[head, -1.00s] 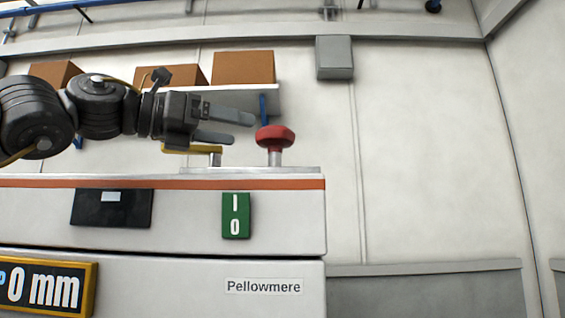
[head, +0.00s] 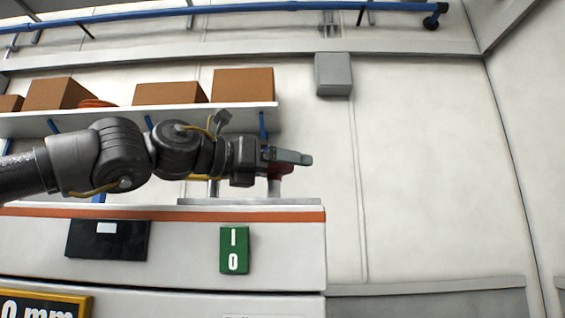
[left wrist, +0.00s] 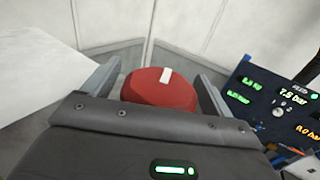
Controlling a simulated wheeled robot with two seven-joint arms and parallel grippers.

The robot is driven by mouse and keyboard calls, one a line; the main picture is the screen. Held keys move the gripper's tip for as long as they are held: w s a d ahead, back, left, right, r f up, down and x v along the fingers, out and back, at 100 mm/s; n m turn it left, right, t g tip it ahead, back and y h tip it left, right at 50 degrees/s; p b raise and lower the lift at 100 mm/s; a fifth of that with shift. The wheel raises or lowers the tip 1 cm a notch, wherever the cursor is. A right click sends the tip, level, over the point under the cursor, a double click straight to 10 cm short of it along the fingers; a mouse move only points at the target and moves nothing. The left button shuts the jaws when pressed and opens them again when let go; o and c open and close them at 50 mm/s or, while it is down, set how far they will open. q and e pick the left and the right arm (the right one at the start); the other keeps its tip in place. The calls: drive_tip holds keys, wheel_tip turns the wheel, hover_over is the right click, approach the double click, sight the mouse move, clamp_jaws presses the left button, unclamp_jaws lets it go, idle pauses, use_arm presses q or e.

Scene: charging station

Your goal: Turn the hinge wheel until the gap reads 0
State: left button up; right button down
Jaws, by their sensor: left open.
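The red wheel (head: 280,170) sits on a short metal post on top of the white machine, partly hidden behind my left gripper (head: 297,158). In the left wrist view the red wheel (left wrist: 158,90), with a white mark on its top, lies between the two fingers of my left gripper (left wrist: 158,70). The fingers are open, one on each side of it. Gaps show beside the wheel, but I cannot tell whether a finger touches it. A yellow-framed sign (head: 45,304) is cut off by the picture's edge; "0 mm" shows on it. My right gripper is not in view.
The machine front carries a green plate (head: 234,250) and a dark panel (head: 107,240). Behind the arm, a wall shelf (head: 130,123) holds brown boxes (head: 243,85). A blue panel with lit readings (left wrist: 275,105) stands at right in the wrist view.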

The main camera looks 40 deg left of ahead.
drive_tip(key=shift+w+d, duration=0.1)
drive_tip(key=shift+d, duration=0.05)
use_arm(q)
drive_tip(key=c, duration=1)
drive_tip(key=shift+r+m+h+p, duration=0.1)
drive_tip(key=shift+m+h+p, duration=0.3)
drive_tip(key=shift+h, duration=0.1)
drive_tip(key=shift+d+m+g+h, duration=0.1)
drive_tip(key=shift+m+g+h, duration=0.3)
drive_tip(key=shift+g+h, duration=0.15)
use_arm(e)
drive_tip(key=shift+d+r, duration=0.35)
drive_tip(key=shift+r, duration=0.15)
use_arm(q)
drive_tip(key=o, duration=0.9)
drive_tip(key=shift+o, duration=0.5)
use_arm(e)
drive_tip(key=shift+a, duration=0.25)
